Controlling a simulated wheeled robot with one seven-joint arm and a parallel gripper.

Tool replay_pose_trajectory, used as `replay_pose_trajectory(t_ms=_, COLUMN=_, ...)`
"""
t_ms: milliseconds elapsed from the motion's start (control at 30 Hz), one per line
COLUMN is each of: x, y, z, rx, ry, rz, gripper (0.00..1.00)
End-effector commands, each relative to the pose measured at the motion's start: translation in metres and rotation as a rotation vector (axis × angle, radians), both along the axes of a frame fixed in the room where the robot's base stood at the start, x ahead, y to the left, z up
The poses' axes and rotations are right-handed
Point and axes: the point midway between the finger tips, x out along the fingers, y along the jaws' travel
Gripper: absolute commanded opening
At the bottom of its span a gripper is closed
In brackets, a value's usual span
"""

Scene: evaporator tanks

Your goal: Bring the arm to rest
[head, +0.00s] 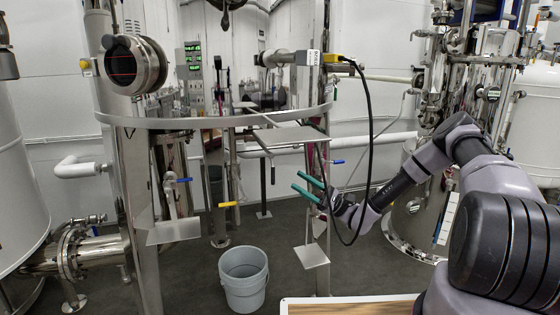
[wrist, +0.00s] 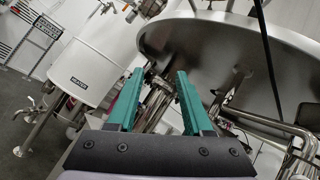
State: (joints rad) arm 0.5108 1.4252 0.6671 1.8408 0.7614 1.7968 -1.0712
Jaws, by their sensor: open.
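My gripper (head: 303,186) has two green fingers and is at the middle right of the head view, pointing left. The fingers are apart with nothing between them. My arm reaches in from the lower right corner. In the wrist view my gripper (wrist: 158,88) shows from behind, its fingers apart and empty. Beyond it is the underside of a round steel tank (wrist: 205,50).
A steel evaporator frame with a ring rim (head: 215,121) stands close left of my gripper. A black cable (head: 370,130) hangs near the wrist. A grey bucket (head: 244,283) stands on the floor. A wooden tabletop (head: 350,307) is at the front. A white tank (wrist: 90,68) shows in the wrist view.

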Motion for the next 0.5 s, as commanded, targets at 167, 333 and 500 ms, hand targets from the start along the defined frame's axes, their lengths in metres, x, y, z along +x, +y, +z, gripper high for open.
replay_pose_trajectory(t_ms=167, x=-0.036, y=0.011, z=0.033, rx=-0.244, ry=-0.121, rz=0.194, gripper=0.51)
replay_pose_trajectory(t_ms=333, x=-0.067, y=0.009, z=0.054, rx=-0.481, ry=-0.219, rz=0.331, gripper=0.51)
replay_pose_trajectory(t_ms=500, x=-0.094, y=-0.002, z=0.075, rx=-0.726, ry=-0.313, rz=0.426, gripper=0.51)
